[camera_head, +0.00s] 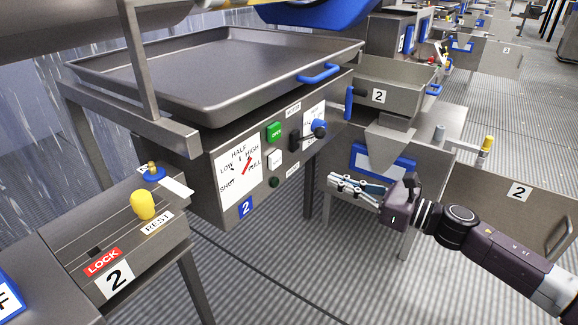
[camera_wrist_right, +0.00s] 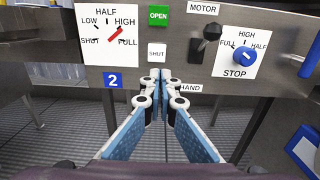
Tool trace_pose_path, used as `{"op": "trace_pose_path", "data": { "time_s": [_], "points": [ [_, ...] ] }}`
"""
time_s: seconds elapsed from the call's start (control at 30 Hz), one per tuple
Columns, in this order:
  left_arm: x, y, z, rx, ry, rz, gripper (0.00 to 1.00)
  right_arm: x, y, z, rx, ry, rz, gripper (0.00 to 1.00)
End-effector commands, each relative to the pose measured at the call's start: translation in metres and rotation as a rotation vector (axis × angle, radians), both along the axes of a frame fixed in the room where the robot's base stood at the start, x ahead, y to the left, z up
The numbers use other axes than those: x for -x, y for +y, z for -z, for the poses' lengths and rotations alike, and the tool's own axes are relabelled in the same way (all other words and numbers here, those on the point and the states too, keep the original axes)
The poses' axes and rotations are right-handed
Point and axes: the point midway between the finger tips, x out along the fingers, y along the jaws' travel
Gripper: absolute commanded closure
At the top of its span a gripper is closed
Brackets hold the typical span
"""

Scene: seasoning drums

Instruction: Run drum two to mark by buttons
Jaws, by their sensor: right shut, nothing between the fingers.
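The drum two control panel (camera_head: 235,200) carries a white gauge (camera_head: 238,167) marked SHUT, LOW, HALF, HIGH and FULL. Its red needle (camera_wrist_right: 115,34) points up and right, near HIGH. Beside it are a green OPEN button (camera_head: 274,131) and, below that, a white SHUT button (camera_head: 276,158); the SHUT button (camera_wrist_right: 156,54) also shows in the wrist view. A black MOTOR lever (camera_wrist_right: 211,33) and a blue knob (camera_wrist_right: 244,57) are to the right. My right gripper (camera_head: 331,182) is shut and empty, apart from the panel. In the wrist view its fingertips (camera_wrist_right: 154,76) appear just below SHUT.
A metal pan (camera_head: 215,70) with a blue handle (camera_head: 319,73) sits above the panel. A yellow knob (camera_head: 143,204) stands by the REST label at left. A hopper (camera_head: 388,143) and a blue-marked stand are behind my right gripper. Striped floor is open at lower middle.

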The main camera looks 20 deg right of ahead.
Motion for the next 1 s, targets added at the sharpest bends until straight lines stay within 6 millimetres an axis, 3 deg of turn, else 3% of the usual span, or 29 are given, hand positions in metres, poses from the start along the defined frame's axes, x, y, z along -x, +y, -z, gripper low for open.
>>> {"op": "trace_pose_path", "data": {
  "time_s": [0.37,1.0],
  "points": [
    [0.000,0.000,0.000,0.000,0.000,0.000,0.60,-0.010,0.006,-0.001,-0.005,0.000,0.003,1.00],
    [0.000,0.000,-0.006,0.000,-0.001,0.000,0.60,-0.065,0.050,-0.002,-0.006,0.000,0.002,1.00]
  ]
}}
